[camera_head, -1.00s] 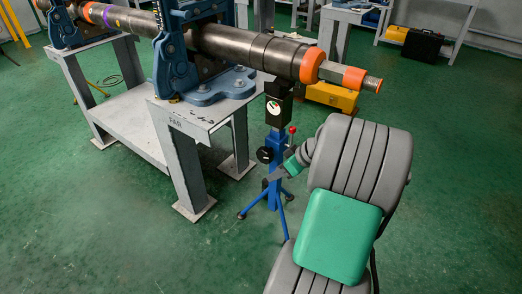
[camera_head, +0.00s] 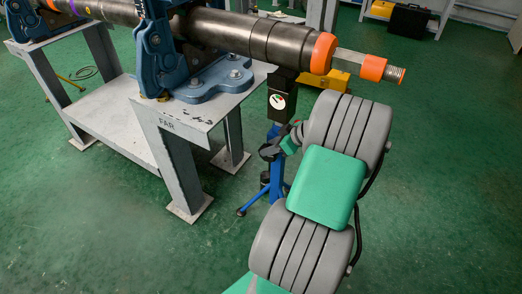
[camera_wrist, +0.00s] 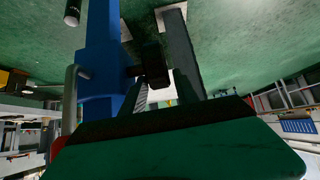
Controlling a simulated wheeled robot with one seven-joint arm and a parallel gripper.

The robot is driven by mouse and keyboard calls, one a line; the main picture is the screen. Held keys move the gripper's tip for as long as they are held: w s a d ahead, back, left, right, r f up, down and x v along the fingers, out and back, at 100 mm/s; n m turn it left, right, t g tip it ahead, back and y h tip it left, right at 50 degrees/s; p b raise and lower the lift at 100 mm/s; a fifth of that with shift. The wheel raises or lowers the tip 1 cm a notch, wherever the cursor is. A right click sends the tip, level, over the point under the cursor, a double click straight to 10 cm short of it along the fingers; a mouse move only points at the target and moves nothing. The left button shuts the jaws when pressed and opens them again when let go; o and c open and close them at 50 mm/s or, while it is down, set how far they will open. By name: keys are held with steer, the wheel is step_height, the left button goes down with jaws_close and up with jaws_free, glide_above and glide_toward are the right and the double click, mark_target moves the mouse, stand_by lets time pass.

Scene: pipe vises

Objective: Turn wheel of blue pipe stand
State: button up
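The blue pipe stand (camera_head: 277,182) stands on splayed legs under the end of the large pipe, with a black head (camera_head: 281,104) on top. Its blue post (camera_wrist: 98,60) fills the left of the wrist view. A dark wheel or knob (camera_wrist: 154,66) sticks out to the right of the post; its full shape is in shadow. My gripper (camera_wrist: 163,90) has its two fingers apart, with the dark knob just beyond and between their tips; contact cannot be told. In the head view my gripper (camera_head: 272,152) is at the stand's upper post and mostly covers the wheel.
The large dark pipe (camera_head: 235,33) with orange collars overhangs the stand, clamped in a blue vise (camera_head: 205,80) on a grey table (camera_head: 165,115). A yellow case (camera_head: 328,80) lies behind. Open green floor is at the right. A grey bent handle (camera_wrist: 70,105) is left of the post.

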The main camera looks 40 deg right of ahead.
steer(key=b+x, duration=0.1)
steer(key=x, duration=0.3)
steer(key=shift+w+f, duration=0.1)
steer(key=shift+f, duration=0.05)
steer(key=shift+c, duration=0.6)
jaws_close()
